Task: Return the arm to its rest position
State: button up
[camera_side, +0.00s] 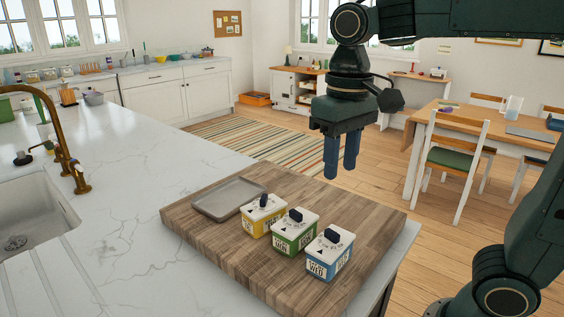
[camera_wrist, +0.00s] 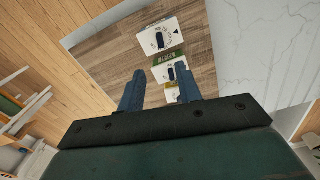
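My gripper (camera_side: 341,155) hangs in the air above and behind the wooden board, its blue fingers pointing down. In the wrist view my gripper (camera_wrist: 159,90) has its two fingers spread apart with nothing between them close up. The arm is raised and reaches in from the right. My gripper touches none of the things below it.
A wooden board (camera_side: 205,247) on the marble counter (camera_side: 110,180) bears a grey tray (camera_side: 228,198) and yellow (camera_side: 263,216), green (camera_side: 295,232) and blue (camera_side: 328,254) boxes with dark knobs. A sink (camera_side: 30,222) with brass tap (camera_side: 68,165) lies left. Air around my gripper is clear.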

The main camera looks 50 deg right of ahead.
jog(key=s+d+f+n+t, duration=0.1)
jog(key=s+d+f+t, duration=0.1)
jog(key=s, duration=0.3)
jog(key=s+d+f+n+t, duration=0.1)
jog(key=s+d+f+t, duration=0.1)
jog(key=s+f+t, duration=0.1)
jog(key=shift+s+d+f, duration=0.3)
jog(key=shift+s, duration=0.6)
dwell(0.5)
